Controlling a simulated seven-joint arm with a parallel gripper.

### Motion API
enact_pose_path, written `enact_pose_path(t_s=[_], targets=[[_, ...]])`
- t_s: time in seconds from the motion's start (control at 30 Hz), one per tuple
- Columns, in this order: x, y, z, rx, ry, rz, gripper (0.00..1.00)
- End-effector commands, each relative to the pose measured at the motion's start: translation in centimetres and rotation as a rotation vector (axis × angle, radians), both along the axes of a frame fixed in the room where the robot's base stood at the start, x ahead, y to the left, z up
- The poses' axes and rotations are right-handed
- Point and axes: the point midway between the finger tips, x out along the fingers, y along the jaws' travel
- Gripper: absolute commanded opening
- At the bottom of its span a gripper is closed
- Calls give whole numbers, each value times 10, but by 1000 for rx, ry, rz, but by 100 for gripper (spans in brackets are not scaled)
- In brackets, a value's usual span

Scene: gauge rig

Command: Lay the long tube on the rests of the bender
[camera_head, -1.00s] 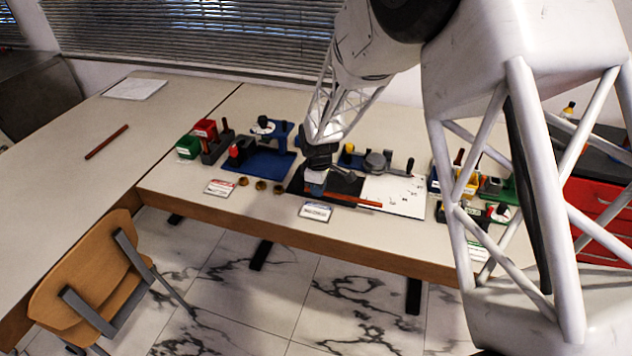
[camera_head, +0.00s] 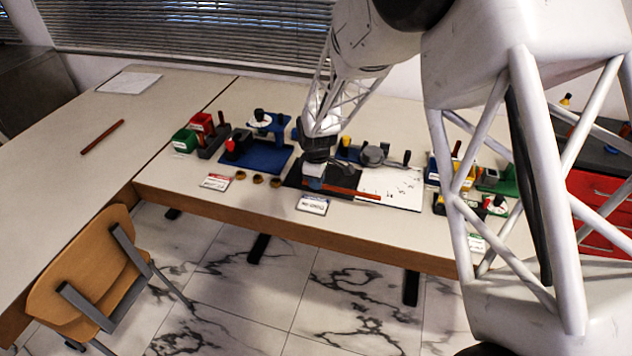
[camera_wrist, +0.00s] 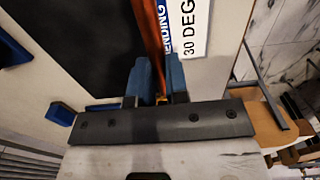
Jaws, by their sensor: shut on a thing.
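My gripper (camera_head: 314,184) is low over the black mat at the middle of the table. In the wrist view its blue fingers (camera_wrist: 154,82) are shut on an orange-red tube (camera_wrist: 151,35), which runs away from between them. In the head view the tube (camera_head: 352,193) extends right from the gripper, along the front of the mat and the white board. Whether it touches the surface is unclear. The bender, with a grey disc (camera_head: 373,155) and dark handle, stands behind the tube. Its rests cannot be made out. Another dark red tube (camera_head: 102,137) lies on the left table.
A "30 DEG" bending card (camera_wrist: 190,28) lies beside the tube; it also shows in the head view (camera_head: 312,204). A blue-based device (camera_head: 262,156) and several brass rings (camera_head: 257,179) are left. Yellow, blue and green fixtures (camera_head: 445,172) stand right. The left table is mostly clear.

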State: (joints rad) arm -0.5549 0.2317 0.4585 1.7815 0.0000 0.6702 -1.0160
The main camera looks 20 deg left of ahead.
Motion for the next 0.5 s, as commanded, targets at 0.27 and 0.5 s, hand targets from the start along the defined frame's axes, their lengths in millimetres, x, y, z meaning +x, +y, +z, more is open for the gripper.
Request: enact_pose_path(t_s=[0.27, 0.5], targets=[[45, -4, 11, 1, -2, -3, 0], [116, -17, 29, 1, -3, -4, 0]])
